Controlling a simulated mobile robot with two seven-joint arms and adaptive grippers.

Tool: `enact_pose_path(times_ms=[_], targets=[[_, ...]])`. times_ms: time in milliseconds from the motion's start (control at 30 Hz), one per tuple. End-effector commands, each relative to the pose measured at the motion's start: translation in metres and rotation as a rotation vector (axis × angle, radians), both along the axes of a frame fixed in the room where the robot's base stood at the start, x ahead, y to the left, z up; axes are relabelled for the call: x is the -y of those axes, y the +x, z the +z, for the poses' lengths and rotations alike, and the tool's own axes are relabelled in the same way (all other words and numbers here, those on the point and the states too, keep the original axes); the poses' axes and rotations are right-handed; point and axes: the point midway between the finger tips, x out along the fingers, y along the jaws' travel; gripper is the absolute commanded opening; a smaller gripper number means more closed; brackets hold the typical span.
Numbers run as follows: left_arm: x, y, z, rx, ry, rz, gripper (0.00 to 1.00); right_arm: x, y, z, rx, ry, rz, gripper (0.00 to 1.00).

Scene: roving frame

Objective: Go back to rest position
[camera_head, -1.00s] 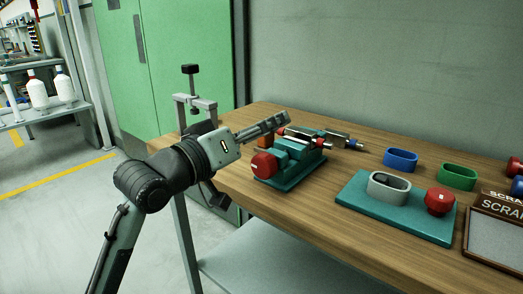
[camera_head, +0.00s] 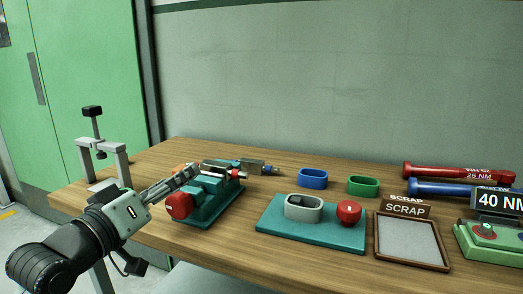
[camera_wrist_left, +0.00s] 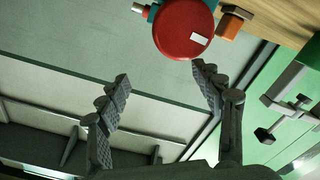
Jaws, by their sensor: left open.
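My left gripper (camera_head: 172,186) reaches in from the lower left, at the left end of the wooden bench (camera_head: 345,272). In the left wrist view its two fingers (camera_wrist_left: 160,92) are spread apart with nothing between them. A teal vise-like fixture (camera_head: 212,205) with a red knob (camera_head: 179,205) stands on the bench just right of the gripper. The knob also shows in the left wrist view (camera_wrist_left: 183,28), beyond the fingertips and apart from them in that picture. My right gripper is in no frame.
A grey clamp (camera_head: 103,146) stands at the bench's left end, close to my left arm. A teal plate (camera_head: 290,234) bears a grey ring (camera_head: 304,208) and a red knob (camera_head: 348,212). Blue (camera_head: 313,178) and green (camera_head: 363,186) rings, a scrap tray (camera_head: 411,262) and torque tools (camera_head: 459,173) lie farther right.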

Motion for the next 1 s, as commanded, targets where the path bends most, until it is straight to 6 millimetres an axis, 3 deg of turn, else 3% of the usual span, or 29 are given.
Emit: enact_pose_path(times_ms=[33, 200, 400, 833, 1000], targets=[[0.000, -0.001, -0.013, -0.008, -0.001, 0.000, 0.66, 0.000, 0.000, 0.000, 0.000, 0.000, 0.000, 0.49], [0.000, 0.000, -0.040, -0.007, -0.001, 0.000, 0.66, 0.000, 0.000, 0.000, 0.000, 0.000, 0.000, 0.49], [0.000, 0.000, -0.058, -0.003, 0.000, -0.001, 0.66, 0.000, 0.000, 0.000, 0.000, 0.000, 0.000, 0.49], [0.000, 0.000, -0.059, 0.009, 0.028, 0.000, 0.66, 0.000, 0.000, 0.000, 0.000, 0.000, 0.000, 0.49], [0.000, 0.000, -0.047, 0.006, 0.006, 0.000, 0.66, 0.000, 0.000, 0.000, 0.000, 0.000, 0.000, 0.49]])
